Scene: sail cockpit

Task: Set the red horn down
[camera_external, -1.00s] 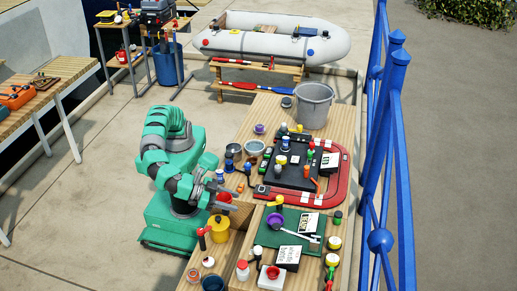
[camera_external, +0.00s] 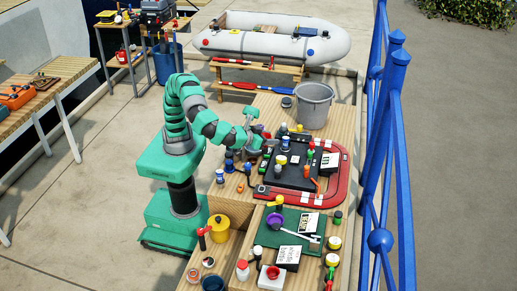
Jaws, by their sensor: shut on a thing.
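My gripper (camera_external: 258,137) is at the far left part of the wooden table (camera_external: 262,108), left of the black board. It is shut on the red horn; only a small red bit of the horn (camera_external: 267,134) shows beside the gripper. The gripper hides most of the horn. I cannot tell whether the horn touches the table or hangs a little above it.
A grey bucket (camera_external: 314,104) stands behind. A black board (camera_external: 292,172) with several small items lies to the right, partly ringed by a red strap (camera_external: 340,188). Blue-capped containers (camera_external: 229,165) stand in front of the gripper. Bare wood shows left of the bucket.

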